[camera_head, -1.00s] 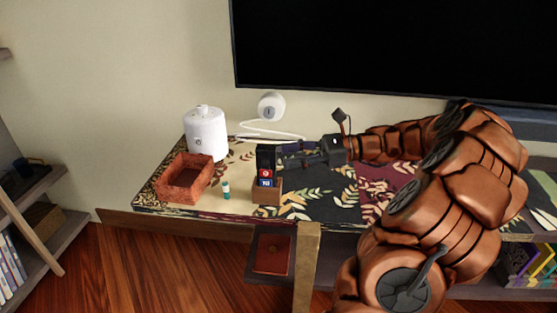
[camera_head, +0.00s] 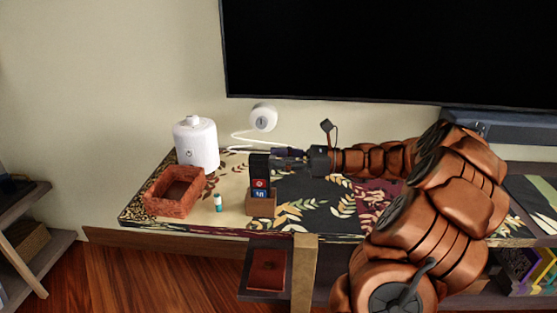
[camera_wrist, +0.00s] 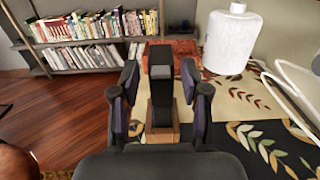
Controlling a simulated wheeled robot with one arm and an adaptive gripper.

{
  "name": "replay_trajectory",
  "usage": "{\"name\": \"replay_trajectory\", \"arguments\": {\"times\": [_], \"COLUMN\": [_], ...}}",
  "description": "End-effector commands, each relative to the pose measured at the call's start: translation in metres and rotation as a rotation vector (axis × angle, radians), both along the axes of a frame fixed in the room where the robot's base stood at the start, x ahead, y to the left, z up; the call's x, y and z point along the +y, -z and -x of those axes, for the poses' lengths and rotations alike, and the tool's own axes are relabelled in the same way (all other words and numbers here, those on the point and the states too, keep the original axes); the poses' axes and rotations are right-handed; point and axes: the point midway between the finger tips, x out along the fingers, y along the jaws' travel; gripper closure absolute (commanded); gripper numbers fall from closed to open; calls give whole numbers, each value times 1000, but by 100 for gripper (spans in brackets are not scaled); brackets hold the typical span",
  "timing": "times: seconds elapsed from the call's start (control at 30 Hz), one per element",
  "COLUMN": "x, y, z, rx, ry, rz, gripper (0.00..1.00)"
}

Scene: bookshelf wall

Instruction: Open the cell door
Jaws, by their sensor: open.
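A slim black upright device (camera_head: 259,167) with red and blue labels low on its front stands in a small wooden holder (camera_head: 262,208) on the patterned table top. My gripper (camera_head: 280,157) is open and points left at the device from its right side. In the wrist view the device (camera_wrist: 160,63) shows between the spread fingers of my gripper (camera_wrist: 160,82), with the wooden holder (camera_wrist: 161,136) below it. I cannot tell whether either finger touches it. I cannot make out a door on the device. A small white and teal cylinder (camera_head: 218,203) stands left of the holder.
A brick-textured open box (camera_head: 165,207) and a white canister (camera_head: 196,143) stand at the table's left end. A round white device (camera_head: 263,118) with a curved white cord is behind. A large black screen (camera_head: 390,50) hangs above. The table's front middle is clear.

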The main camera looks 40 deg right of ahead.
Motion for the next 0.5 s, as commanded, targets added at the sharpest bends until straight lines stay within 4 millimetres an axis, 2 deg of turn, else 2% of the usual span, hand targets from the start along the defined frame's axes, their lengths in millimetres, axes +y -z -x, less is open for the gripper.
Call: {"name": "replay_trajectory", "arguments": {"times": [0.3,0.5], "x": [2,2], "y": [0,0], "z": [-2,-2], "rx": [0,1], "ry": [2,2], "rz": [0,1], "gripper": [54,74]}}
